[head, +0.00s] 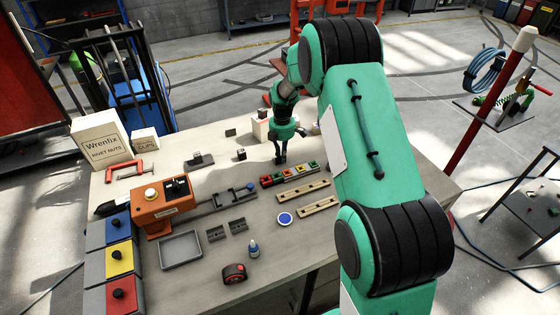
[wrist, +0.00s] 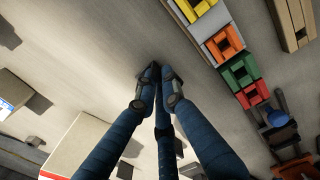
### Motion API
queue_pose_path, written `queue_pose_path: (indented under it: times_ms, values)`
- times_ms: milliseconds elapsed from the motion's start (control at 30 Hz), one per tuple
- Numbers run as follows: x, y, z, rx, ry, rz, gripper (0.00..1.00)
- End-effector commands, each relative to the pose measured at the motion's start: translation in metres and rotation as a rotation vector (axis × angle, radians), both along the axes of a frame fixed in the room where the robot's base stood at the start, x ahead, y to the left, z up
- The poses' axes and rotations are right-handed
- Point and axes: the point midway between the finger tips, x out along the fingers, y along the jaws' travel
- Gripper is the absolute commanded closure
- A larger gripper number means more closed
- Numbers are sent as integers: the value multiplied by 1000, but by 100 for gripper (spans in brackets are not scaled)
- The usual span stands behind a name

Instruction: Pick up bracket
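My gripper (head: 281,158) points down above the table, behind the row of coloured blocks. In the wrist view its dark blue fingers (wrist: 160,88) come together at the tips, with nothing visible between them. Two small dark grey angled pieces, a left one (head: 215,233) and a right one (head: 238,226), lie on the table in front of the slotted rail and look like brackets. Another dark grey piece (head: 201,160) lies farther back. I cannot tell for certain which is the bracket.
The coloured block row (head: 290,174) also shows in the wrist view (wrist: 228,42). White boxes stand at the back left.

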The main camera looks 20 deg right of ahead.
Motion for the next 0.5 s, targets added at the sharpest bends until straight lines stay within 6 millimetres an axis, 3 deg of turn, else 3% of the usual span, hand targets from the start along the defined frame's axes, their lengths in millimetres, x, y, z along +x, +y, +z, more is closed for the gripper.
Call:
queue_pose_path:
  times_ms: [500]
  values:
    - [0,0,5,0,-1,0,100]
